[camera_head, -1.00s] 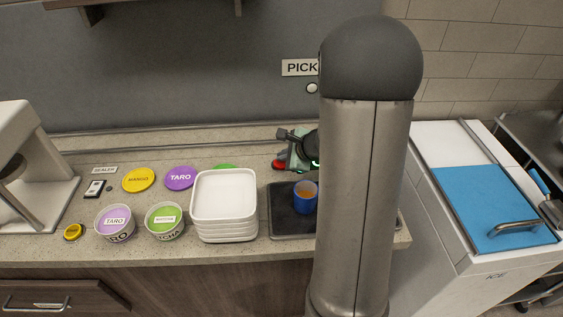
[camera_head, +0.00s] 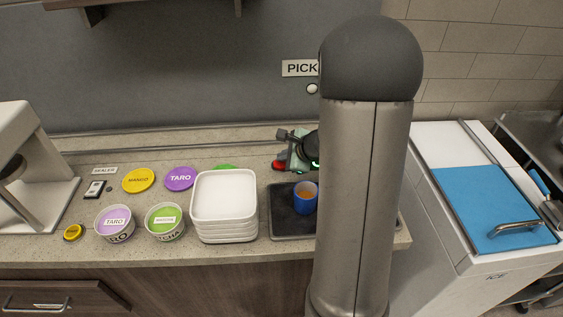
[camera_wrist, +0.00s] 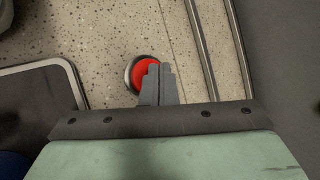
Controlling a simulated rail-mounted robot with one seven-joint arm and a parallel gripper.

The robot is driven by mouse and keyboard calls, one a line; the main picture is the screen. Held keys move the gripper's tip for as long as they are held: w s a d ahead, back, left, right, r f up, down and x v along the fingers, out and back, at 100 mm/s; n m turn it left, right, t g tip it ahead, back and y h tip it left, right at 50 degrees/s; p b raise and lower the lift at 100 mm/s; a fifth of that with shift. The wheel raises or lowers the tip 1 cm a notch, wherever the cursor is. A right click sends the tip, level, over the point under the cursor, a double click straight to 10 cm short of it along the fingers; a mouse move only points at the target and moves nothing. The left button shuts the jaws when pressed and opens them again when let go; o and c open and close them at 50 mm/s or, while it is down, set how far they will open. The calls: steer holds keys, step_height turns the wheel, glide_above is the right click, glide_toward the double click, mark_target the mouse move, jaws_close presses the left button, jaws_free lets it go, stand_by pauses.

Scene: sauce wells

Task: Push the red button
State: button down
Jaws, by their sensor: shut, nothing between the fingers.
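In the head view the button (camera_head: 279,165) shows as a small red spot at the left of my gripper (camera_head: 286,158). My arm hides part of the counter to the right.
A dark tray (camera_head: 279,222) with a blue cup (camera_head: 305,204) stands in front of the button. Stacked white trays (camera_head: 224,230) and tubs of taro (camera_head: 115,227) and matcha (camera_head: 165,226) stand to the left. Metal rails (camera_wrist: 204,50) run along the counter's back.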

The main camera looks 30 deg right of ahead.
mark_target(284, 165)
steer(key=shift+f, duration=0.2)
stand_by(0.5)
steer(key=shift+f+b, duration=0.3)
steer(key=shift+b, duration=0.45)
steer(key=shift+r, duration=0.55)
step_height(284, 165, up, 6)
steer(key=p, duration=0.5)
steer(key=shift+d, duration=0.1)
